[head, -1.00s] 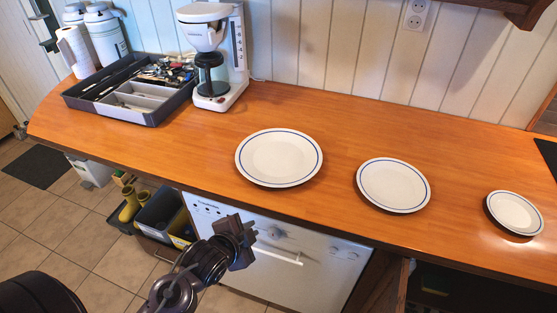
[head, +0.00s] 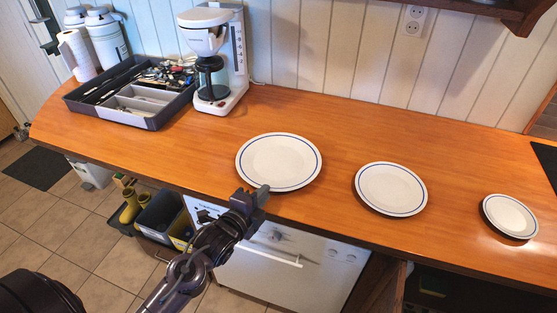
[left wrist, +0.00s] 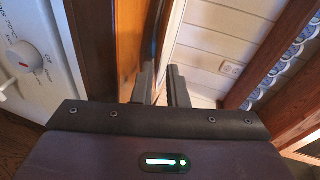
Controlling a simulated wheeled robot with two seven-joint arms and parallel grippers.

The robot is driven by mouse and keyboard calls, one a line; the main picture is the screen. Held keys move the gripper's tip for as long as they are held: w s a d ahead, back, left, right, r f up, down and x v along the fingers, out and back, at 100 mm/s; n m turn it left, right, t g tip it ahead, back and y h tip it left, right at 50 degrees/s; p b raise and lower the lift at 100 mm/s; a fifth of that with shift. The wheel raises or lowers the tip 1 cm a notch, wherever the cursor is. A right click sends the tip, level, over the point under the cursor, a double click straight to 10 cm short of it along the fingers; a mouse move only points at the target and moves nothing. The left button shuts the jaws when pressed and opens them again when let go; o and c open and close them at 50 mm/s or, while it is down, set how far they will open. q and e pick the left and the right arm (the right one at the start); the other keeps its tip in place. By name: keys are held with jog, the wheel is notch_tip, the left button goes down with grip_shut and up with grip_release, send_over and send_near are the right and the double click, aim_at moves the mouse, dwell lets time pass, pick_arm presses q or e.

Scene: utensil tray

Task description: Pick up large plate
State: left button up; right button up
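The large white plate (head: 280,160) with a blue ring lies on the wooden counter, the leftmost and biggest of three plates in the head view. My left gripper (head: 262,190) is at its front rim, above the counter's front edge. In the left wrist view the two fingers (left wrist: 162,88) stand a little apart with a narrow gap. A thin edge runs up beyond them, perhaps the plate's rim. I cannot tell whether the fingers touch the plate. My right gripper is not in view.
A medium plate (head: 391,188) and a small plate (head: 510,216) lie to the right. A coffee maker (head: 212,60) and a grey utensil tray (head: 152,122) stand at the back left. The dishwasher (head: 285,262) is below the counter. The counter between the plates is clear.

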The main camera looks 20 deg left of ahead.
pick_arm(q)
jog(key=shift+x, duration=1.3)
jog(key=shift+s, duration=0.1)
grip_shut()
jog(key=shift+r, duration=0.15)
dwell(0.4)
